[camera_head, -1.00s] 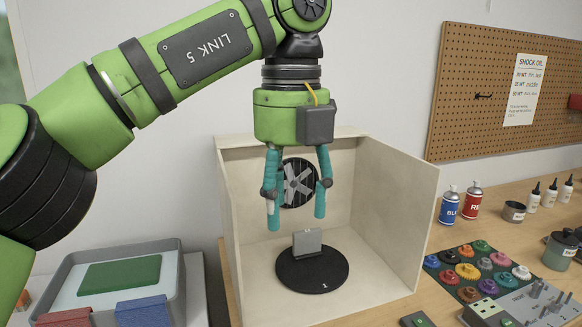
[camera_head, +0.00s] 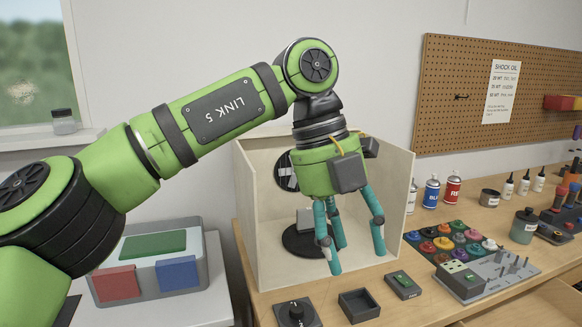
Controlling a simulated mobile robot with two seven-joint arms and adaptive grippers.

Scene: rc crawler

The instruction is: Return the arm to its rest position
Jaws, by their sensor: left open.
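My left arm comes in from the left, with its green LINK 5 segment in the middle of the head view. My left gripper (camera_head: 357,262) has teal fingers that point down and stand apart, with nothing between them. It hangs in front of the open pale booth (camera_head: 262,215). Inside the booth a black round turntable (camera_head: 296,240) carries a small grey block (camera_head: 304,216). The gripper partly hides the turntable and the fan on the booth's back wall. My right gripper is not in view.
A grey tray (camera_head: 204,262) with green, red and blue pads stands left of the booth. A black knob box (camera_head: 297,312), an empty dark tray (camera_head: 359,305) and a small green-topped box (camera_head: 403,285) lie in front.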

